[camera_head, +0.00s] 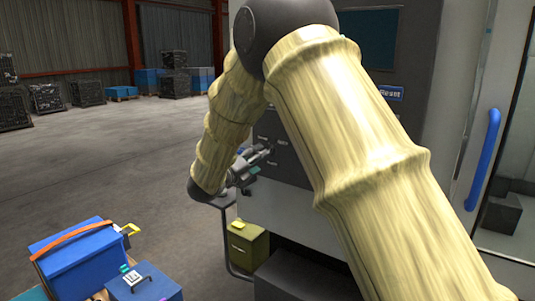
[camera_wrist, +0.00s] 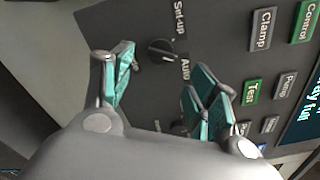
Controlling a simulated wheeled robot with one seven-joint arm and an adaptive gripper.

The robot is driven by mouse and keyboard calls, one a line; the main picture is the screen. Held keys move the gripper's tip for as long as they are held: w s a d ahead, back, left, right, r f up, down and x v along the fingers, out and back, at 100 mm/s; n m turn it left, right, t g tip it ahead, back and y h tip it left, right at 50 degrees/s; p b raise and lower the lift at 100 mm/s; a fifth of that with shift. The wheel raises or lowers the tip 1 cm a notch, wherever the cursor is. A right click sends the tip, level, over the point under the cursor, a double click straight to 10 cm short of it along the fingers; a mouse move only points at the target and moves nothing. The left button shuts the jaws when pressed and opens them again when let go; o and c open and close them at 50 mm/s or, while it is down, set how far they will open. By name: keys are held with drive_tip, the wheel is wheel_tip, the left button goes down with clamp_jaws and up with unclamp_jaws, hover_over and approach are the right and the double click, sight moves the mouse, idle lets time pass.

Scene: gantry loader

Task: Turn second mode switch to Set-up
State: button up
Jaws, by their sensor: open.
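In the wrist view a black rotary mode switch (camera_wrist: 161,50) sits on the dark control panel (camera_wrist: 225,30), with the labels "Set-up" (camera_wrist: 180,20) and "Auto" (camera_wrist: 186,68) beside it. I cannot tell for sure which label its pointer faces. My gripper (camera_wrist: 160,65) is open and empty, with its teal-padded fingers spread on either side below the switch in the picture. A second dial lower down is mostly hidden by the right fingers. In the head view my gripper (camera_head: 262,155) is close to the panel (camera_head: 280,145), and my arm covers much of it.
Labelled buttons, including Clamp (camera_wrist: 262,30) and Test (camera_wrist: 251,92), lie right of the fingers, near a display (camera_wrist: 303,120). In the head view a blue door handle (camera_head: 483,160) is at right. A blue box (camera_head: 75,262) and an olive box (camera_head: 247,245) stand below.

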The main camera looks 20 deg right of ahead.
sight(270, 151)
drive_tip(key=p+x, duration=0.1)
drive_tip(key=x, duration=0.5)
drive_tip(key=shift+w+d, duration=0.25)
drive_tip(key=shift+d, duration=0.1)
drive_tip(key=c, duration=1)
